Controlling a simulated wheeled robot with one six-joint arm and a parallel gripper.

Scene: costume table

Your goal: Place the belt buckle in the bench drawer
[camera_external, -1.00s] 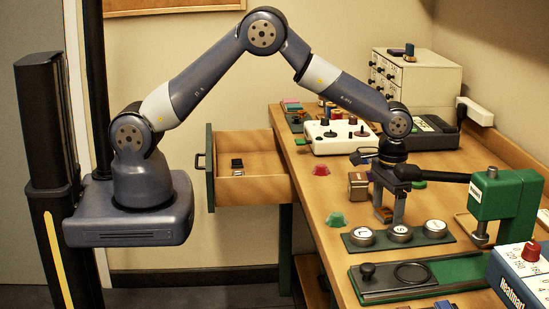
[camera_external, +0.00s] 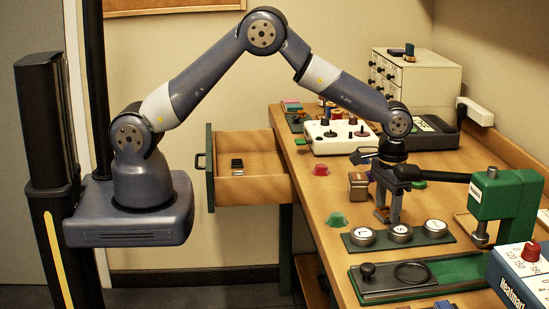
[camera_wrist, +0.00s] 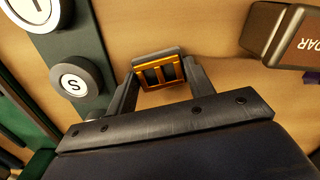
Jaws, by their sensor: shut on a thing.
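The belt buckle (camera_wrist: 162,72) is a small orange-gold frame with two dark windows. In the wrist view it sits between my two fingertips, just above or on the wooden table. My gripper (camera_wrist: 163,82) is shut on it. The bench drawer (camera_external: 250,190) is pulled open at the bench's left side. A small dark and pale item (camera_external: 237,167) lies inside it.
A dark strip with round lettered discs (camera_external: 400,234) lies just in front of my gripper. A brown block (camera_external: 358,186) stands beside it. A green press (camera_external: 505,205) with a black lever is at right. Red (camera_external: 320,170) and green (camera_external: 335,220) pieces lie toward the left edge.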

